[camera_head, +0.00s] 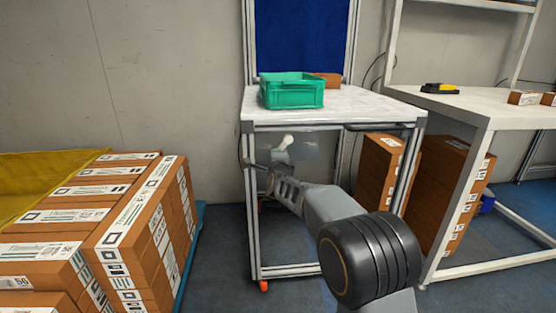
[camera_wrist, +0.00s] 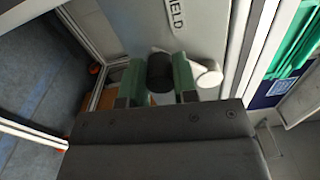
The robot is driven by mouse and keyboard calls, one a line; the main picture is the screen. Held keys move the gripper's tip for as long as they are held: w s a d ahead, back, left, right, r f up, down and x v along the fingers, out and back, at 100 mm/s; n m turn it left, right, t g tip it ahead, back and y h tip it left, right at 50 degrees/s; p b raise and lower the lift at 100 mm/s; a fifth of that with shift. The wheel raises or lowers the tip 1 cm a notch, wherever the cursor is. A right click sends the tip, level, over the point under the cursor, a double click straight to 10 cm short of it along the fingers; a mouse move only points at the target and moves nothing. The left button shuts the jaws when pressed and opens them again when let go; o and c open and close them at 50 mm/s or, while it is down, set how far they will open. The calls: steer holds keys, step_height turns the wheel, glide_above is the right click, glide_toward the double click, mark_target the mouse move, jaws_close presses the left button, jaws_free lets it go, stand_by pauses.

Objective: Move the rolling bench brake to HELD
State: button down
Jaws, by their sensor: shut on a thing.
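The rolling bench (camera_head: 360,108) stands ahead, with a white top, a grey metal frame and orange casters. A grey brake plate (camera_head: 303,150) hangs below the top, with a white rounded part (camera_head: 286,141) on it. In the wrist view the plate carries a label (camera_wrist: 175,14) that appears to read HELD. My gripper (camera_wrist: 160,76) has its green-padded fingers shut on a dark round knob (camera_wrist: 160,68). A white rounded end (camera_wrist: 209,74) shows just right of the fingers. How the knob joins the lever is hidden. My gripper is small and partly hidden in the head view.
A green crate (camera_head: 292,92) and a brown box stand on the bench top. Stacked cartons (camera_head: 135,215) on a blue pallet fill the left. More cartons (camera_head: 378,170) stand behind the bench's right legs. A white table (camera_head: 470,105) stands at right.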

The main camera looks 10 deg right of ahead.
steer(key=c, duration=0.9)
jaws_free()
steer(key=s+p, duration=0.1)
steer(key=s, duration=1.2)
steer(key=shift+s+p, duration=0.35)
steer(key=shift+s, duration=0.05)
steer(key=shift+r, duration=0.1)
